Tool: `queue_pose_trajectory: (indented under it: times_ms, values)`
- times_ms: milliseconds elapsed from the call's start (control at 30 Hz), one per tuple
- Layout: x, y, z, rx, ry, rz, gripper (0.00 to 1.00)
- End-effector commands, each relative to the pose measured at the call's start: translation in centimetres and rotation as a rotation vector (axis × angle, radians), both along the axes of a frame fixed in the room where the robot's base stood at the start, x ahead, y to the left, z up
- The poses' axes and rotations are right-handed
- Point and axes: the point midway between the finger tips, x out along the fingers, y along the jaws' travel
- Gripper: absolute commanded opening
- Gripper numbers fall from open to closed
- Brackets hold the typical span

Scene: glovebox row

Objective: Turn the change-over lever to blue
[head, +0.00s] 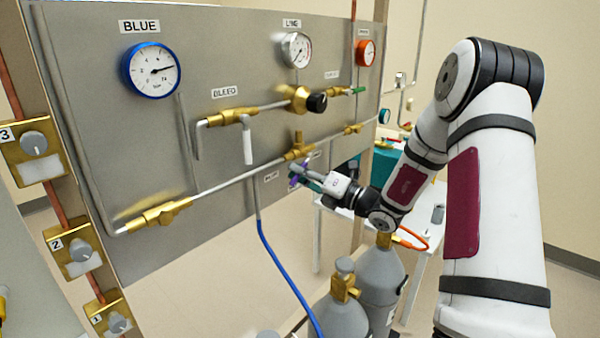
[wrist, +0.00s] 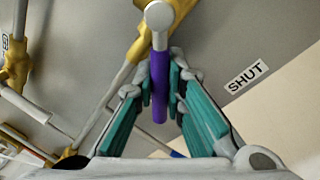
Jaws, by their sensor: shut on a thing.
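The lever (wrist: 160,88) has a purple grip and a round pale end, and stands out from the grey panel. In the wrist view the teal finger pads of my gripper (wrist: 165,95) sit on both sides of the purple grip, shut on it. In the head view my gripper (head: 301,175) is at the panel below the brass tee (head: 298,151), with a bit of purple showing between its fingers. My fingers hide most of the lever there. The SHUT label (wrist: 246,77) is right of the lever in the wrist view.
The blue gauge (head: 151,70) and orange gauge (head: 366,53) are at the panel's top. The white bleed handle (head: 247,146) hangs left of my gripper. A blue hose (head: 275,255) hangs below. Grey cylinders (head: 381,280) stand beneath my arm.

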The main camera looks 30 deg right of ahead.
Motion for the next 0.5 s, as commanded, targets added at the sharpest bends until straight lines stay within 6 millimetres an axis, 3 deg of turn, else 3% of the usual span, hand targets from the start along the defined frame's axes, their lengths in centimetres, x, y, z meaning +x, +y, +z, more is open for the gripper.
queue_pose_trajectory:
  times_ms: [33,100,133,500]
  values:
    - [-0.03,-0.04,-0.10,0.000,0.002,-0.001,0.13]
    - [-0.03,-0.04,-0.09,0.000,0.002,-0.001,0.29]
    - [-0.03,-0.05,-0.08,-0.001,0.001,-0.001,0.32]
    - [-0.32,-0.25,-0.09,-0.001,0.001,-0.001,0.32]
